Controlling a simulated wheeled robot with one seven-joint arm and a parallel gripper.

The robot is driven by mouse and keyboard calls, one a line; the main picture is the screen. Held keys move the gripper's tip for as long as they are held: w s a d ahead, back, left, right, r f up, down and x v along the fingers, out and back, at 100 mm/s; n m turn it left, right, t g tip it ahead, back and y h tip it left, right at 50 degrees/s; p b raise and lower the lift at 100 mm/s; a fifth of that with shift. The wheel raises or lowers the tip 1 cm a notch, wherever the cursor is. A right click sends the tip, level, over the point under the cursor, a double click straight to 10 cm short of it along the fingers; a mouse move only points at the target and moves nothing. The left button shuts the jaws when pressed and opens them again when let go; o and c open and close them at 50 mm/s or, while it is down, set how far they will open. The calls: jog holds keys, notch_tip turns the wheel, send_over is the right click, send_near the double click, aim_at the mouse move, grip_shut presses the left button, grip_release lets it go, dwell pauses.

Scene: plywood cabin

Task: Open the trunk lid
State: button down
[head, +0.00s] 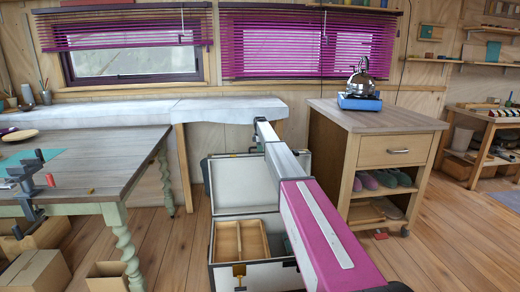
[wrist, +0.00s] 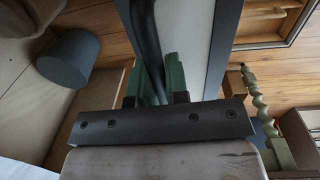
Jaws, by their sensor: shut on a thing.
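The trunk (head: 262,277) stands on the floor in the head view, white with dark edges. Its lid (head: 234,184) is open, standing about upright at the back with its pale inner face towards me. A wooden divided tray (head: 228,240) shows inside the trunk. My arm crosses in front and hides the trunk's right part and my gripper in the head view. In the wrist view my gripper (wrist: 155,76) has green fingers shut around a dark curved bar, seemingly the lid's handle. The lid's pale panel (wrist: 186,40) runs beside it.
A wooden table (head: 80,155) with green legs stands left of the trunk. A cloth-covered bench (head: 225,110) is behind the lid. Cardboard boxes (head: 38,272) sit at lower left.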

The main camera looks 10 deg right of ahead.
jog(key=shift+w, duration=0.3)
jog(key=c, duration=1.1)
grip_release()
jog(key=shift+c, duration=0.2)
jog(key=shift+r, duration=0.1)
jog(key=r, duration=1)
jog(key=shift+s+r, duration=0.25)
jog(key=shift+s, duration=0.1)
